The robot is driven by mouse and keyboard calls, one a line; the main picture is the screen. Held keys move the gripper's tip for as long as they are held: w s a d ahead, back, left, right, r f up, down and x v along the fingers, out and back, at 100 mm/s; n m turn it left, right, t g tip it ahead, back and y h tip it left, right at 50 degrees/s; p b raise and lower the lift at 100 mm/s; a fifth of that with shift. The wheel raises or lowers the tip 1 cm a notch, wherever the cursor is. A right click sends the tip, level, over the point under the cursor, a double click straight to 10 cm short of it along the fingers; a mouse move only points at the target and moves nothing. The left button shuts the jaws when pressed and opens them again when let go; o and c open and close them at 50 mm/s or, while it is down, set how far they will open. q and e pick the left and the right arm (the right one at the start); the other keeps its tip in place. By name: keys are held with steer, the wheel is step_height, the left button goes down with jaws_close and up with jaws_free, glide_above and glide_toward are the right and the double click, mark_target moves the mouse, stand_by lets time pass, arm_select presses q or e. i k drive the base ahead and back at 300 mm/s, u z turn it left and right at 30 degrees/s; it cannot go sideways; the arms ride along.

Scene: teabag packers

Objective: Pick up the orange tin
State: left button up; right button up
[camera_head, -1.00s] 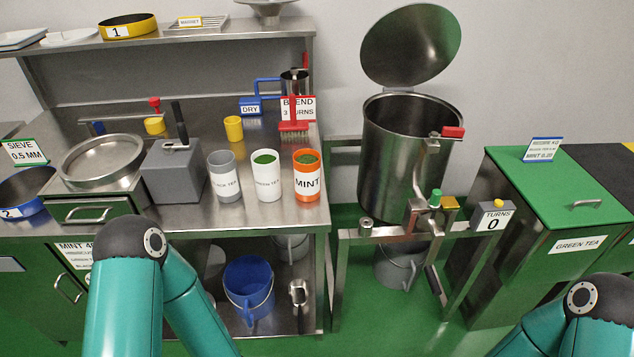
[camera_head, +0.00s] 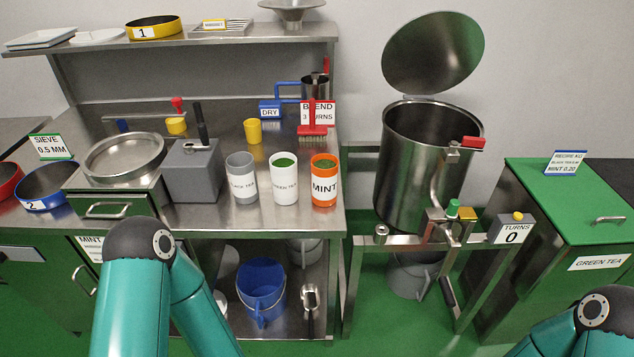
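The orange tin (camera_head: 324,181) stands upright on the steel worktop, near its right front corner. It has a white label reading MINT and green contents at its open top. A white tin (camera_head: 285,180) stands just left of it, and a grey tin (camera_head: 242,179) labelled BLACK TEA stands left of that. My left arm shows at the lower left and my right arm at the lower right, both well apart from the tin. Neither gripper is in view.
A grey block with a lever (camera_head: 190,172) stands left of the tins. A red brush (camera_head: 312,132) and a yellow cup (camera_head: 252,132) are behind them. A steel drum (camera_head: 410,190) with its lid up stands to the right, across a gap from the worktop (camera_head: 215,218).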

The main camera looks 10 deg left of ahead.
mark_target(324, 181)
steer(key=z, duration=1.95)
steer(key=i, duration=0.1)
steer(key=u, duration=3.2)
steer(key=i, duration=0.2)
steer(key=u, duration=1.85)
steer(key=k, duration=1.45)
steer(key=z, duration=1.4)
steer(key=i, duration=1)
